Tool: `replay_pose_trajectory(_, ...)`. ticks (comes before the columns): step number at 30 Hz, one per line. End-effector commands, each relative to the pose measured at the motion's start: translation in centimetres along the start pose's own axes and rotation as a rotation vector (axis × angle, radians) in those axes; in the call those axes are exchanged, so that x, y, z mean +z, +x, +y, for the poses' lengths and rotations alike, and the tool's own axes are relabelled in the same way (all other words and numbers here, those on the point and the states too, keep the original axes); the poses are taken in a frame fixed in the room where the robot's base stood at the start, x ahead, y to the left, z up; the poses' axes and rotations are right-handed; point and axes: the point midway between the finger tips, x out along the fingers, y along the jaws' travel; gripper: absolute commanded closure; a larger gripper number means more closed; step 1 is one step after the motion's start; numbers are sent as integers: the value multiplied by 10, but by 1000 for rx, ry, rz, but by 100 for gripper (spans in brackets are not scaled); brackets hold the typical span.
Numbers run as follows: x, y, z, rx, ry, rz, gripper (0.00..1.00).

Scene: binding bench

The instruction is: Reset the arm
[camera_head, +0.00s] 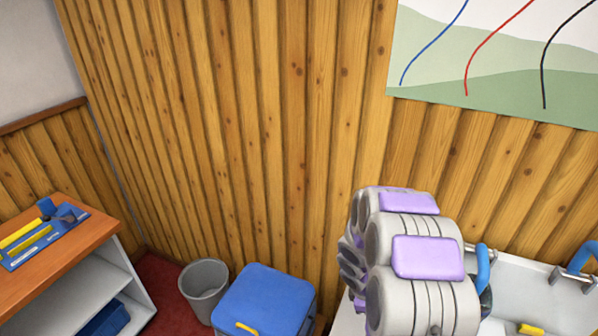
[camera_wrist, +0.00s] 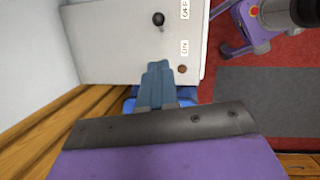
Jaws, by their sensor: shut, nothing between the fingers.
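My gripper (camera_wrist: 157,68) shows in the wrist view, with its two blue-grey fingers together and nothing between them. Its fingers point up the picture, in front of a light grey panel. In the head view, my folded grey arm with lilac pads stands at the lower right, in front of the wood wall. The gripper's fingers cannot be made out there.
The panel (camera_wrist: 110,45) carries a black-knobbed lever (camera_wrist: 158,20) and ON/OFF labels. A grey bin (camera_head: 204,285) and a blue-lidded box (camera_head: 265,298) stand by the wall. A wood-topped shelf (camera_head: 85,225) is at left. A white bench (camera_head: 520,285) is behind my arm.

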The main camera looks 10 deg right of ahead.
Motion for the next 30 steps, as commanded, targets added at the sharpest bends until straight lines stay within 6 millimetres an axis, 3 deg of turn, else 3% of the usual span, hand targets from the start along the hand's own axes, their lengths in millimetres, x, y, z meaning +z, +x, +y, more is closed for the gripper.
replay_pose_trajectory(5, 5, -17, -4, 4, 55, -11, 100)
replay_pose_trajectory(11, 19, -68, -24, 6, 234, -33, 100)
replay_pose_trajectory(20, 38, -138, -85, -39, 525, -43, 100)
replay_pose_trajectory(30, 50, -194, -180, -140, 816, -16, 100)
